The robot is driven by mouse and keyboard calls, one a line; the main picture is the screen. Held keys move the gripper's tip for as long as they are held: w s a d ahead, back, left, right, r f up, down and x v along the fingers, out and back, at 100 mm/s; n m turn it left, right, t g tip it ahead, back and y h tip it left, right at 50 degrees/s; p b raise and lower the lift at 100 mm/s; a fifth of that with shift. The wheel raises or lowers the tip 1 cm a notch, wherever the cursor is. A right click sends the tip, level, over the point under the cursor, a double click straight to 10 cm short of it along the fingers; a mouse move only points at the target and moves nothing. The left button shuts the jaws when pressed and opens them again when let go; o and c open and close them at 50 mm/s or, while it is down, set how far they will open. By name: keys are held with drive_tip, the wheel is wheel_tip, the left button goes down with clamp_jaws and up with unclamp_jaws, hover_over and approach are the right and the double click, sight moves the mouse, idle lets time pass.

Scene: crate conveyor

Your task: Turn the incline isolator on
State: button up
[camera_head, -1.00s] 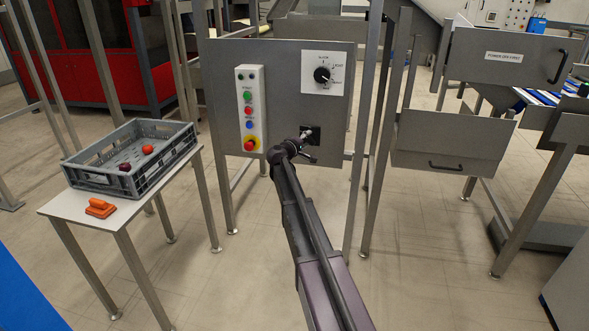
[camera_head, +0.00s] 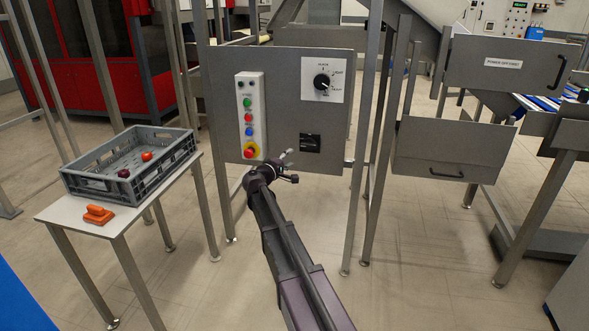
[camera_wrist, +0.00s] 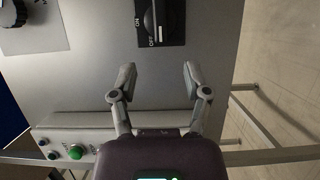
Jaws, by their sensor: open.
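The isolator is a black square switch (camera_head: 310,143) low on the right of the grey panel. In the wrist view the isolator (camera_wrist: 154,18) shows a black handle with a white mark at its lower end, by the OFF label. The ON label is further up at its left; the top of the switch is cut off. My gripper (camera_head: 289,163) is below and left of the isolator in the head view. In the wrist view my gripper (camera_wrist: 158,73) has its fingers spread, with nothing between them, apart from the switch.
A button box (camera_head: 250,117) and a white-plated selector knob (camera_head: 322,80) share the grey panel (camera_head: 285,75). Left stands a table with a grey crate (camera_head: 85,183) and an orange object (camera_head: 98,215). Posts and drawer-like bins (camera_head: 450,150) are right.

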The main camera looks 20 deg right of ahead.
drive_tip(key=s+a+r+m+g+y+p, duration=0.2)
drive_tip(key=s+a+r+g+y+p, duration=0.1)
drive_tip(key=s+p, duration=0.7)
drive_tip(key=s+a+r+m+g+y+p, duration=0.3)
drive_tip(key=s+r+y+p, duration=0.1)
drive_tip(key=s+p, duration=0.6)
drive_tip(key=shift+r+m+g+p, duration=0.3)
drive_tip(key=shift+r+p, duration=0.45)
drive_tip(key=shift+p, duration=0.45)
drive_tip(key=shift+s, duration=0.15)
drive_tip(key=s+a+f+g+y, duration=0.1)
drive_tip(key=s+a+y, duration=0.1)
drive_tip(key=s, duration=0.3)
drive_tip(key=s+a+f+g+y, duration=0.1)
drive_tip(key=s+a+f+y, duration=0.1)
drive_tip(key=s+a, duration=0.3)
drive_tip(key=s+a+f+m+g+y, duration=0.1)
drive_tip(key=s+a+y, duration=0.3)
drive_tip(key=s, duration=0.1)
drive_tip(key=shift+s+a+f, duration=0.15)
drive_tip(key=shift+s+f, duration=0.05)
drive_tip(key=shift+f, duration=0.2)
drive_tip(key=shift+s, duration=0.1)
